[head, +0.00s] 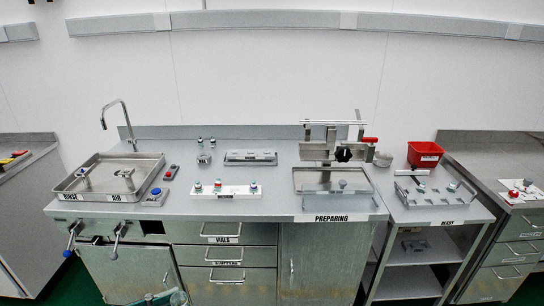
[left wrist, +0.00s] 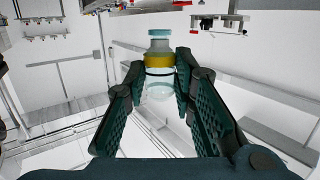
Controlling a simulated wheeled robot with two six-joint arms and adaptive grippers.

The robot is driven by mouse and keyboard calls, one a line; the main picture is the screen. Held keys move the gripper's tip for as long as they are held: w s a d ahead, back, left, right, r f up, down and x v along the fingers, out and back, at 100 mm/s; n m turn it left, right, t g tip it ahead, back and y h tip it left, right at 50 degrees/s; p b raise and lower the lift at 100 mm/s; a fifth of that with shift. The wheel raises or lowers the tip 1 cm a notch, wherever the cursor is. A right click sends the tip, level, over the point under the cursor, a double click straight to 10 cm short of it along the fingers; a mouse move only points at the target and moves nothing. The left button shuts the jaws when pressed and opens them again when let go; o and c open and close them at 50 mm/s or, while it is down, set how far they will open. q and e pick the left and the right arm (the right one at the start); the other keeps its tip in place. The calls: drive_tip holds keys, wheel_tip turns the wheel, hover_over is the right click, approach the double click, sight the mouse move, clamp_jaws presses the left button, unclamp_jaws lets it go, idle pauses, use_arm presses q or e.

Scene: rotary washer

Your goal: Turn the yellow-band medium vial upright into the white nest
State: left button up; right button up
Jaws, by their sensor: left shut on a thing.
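The yellow-band vial (left wrist: 159,61) shows in the left wrist view as a clear vial with a yellow band and a pale blue-grey cap end. My left gripper (left wrist: 160,76) is shut on it, with dark green padded fingers on both sides of the body. The cap end points away from the palm, beyond the fingertips. In the head view only a small teal part, probably of my left gripper, shows at the bottom edge. A white nest block (head: 227,191) lies on the counter near its front edge, with several small coloured-top pieces on it. My right gripper is not in view.
A metal tray sink (head: 152,165) stands left of the nest, with a small grey-blue box (head: 155,197) between them. A framed preparing station (head: 334,182) stands to the right. A grey rack (head: 250,158) lies behind. Counter between nest and rack is mostly clear.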

use_arm(q)
drive_tip(key=w+r+p, duration=0.2)
drive_tip(key=w+r, duration=0.3)
drive_tip(key=w, duration=0.3)
drive_tip(key=w+r+p, duration=0.3)
drive_tip(key=w+r, duration=0.1)
drive_tip(key=w, duration=0.4)
drive_tip(key=shift+r, duration=0.35)
